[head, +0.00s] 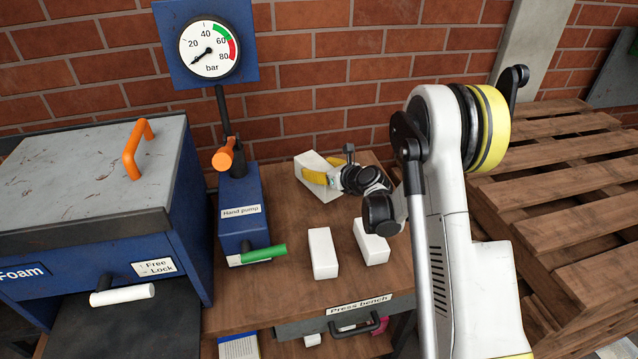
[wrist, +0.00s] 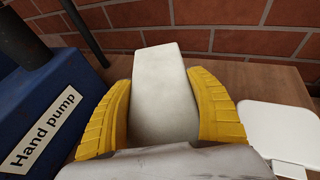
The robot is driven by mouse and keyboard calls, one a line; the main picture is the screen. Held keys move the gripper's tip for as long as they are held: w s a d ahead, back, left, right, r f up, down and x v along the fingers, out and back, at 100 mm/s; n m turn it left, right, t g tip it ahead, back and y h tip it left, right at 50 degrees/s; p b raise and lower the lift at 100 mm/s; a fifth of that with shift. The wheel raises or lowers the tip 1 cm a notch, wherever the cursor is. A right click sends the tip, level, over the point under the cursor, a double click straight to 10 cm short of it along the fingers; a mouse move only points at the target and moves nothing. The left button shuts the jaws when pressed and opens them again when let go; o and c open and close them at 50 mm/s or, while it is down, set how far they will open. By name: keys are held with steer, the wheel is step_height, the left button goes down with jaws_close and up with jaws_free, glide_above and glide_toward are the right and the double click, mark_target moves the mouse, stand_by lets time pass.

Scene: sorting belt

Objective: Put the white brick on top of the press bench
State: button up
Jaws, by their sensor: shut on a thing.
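My gripper (head: 318,175) has yellow fingers shut around a white brick (head: 312,166), near the back of the wooden press bench (head: 285,290). In the wrist view the brick (wrist: 165,90) stands between both yellow fingers (wrist: 165,115). The brick is over the bench top or resting on it; I cannot tell whether its underside touches. Two more white bricks, one on the left (head: 322,252) and one on the right (head: 371,241), lie on the bench nearer the front edge.
A blue hand pump (head: 240,200) with a green-tipped handle stands on the bench's left, below a pressure gauge (head: 209,48). A blue foam box (head: 85,190) is further left. A wooden pallet stack (head: 560,190) is on the right. A brick wall closes off the back.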

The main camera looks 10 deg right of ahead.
steer(key=shift+f+b, duration=1)
steer(key=shift+f, duration=0.95)
steer(key=shift+f, duration=0.2)
steer(key=o, duration=1.4)
